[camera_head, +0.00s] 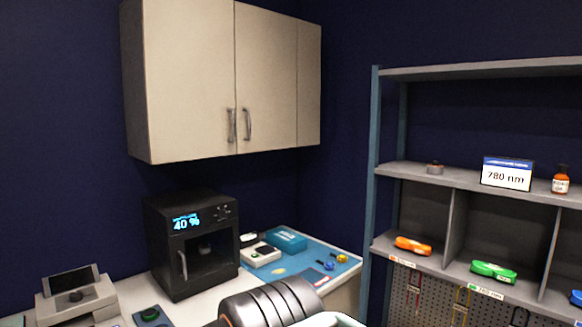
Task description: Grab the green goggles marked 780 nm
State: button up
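Green goggles (493,271) lie at the front of a middle compartment of the shelf rack on the right. A small label (487,291) sits on the shelf edge below them; its print is too small to read surely. A white sign with a blue top (506,175) reads "780 nm" and stands one shelf higher, above that compartment. A dark ribbed part of my arm shows at the bottom centre, well left of the goggles. My gripper's fingers are not visible.
Orange goggles (412,246) lie in the compartment to the left, and a blue item (576,298) in the one to the right. Dividers separate them. A pegboard (440,300) with tools hangs below. A black oven-like box (190,245) stands on the counter, under a wall cabinet (230,80).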

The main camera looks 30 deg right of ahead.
aim_at(492, 271)
jog(key=z, duration=2.35)
jog(key=i+l+u, duration=0.25)
jog(key=i+l, duration=0.45)
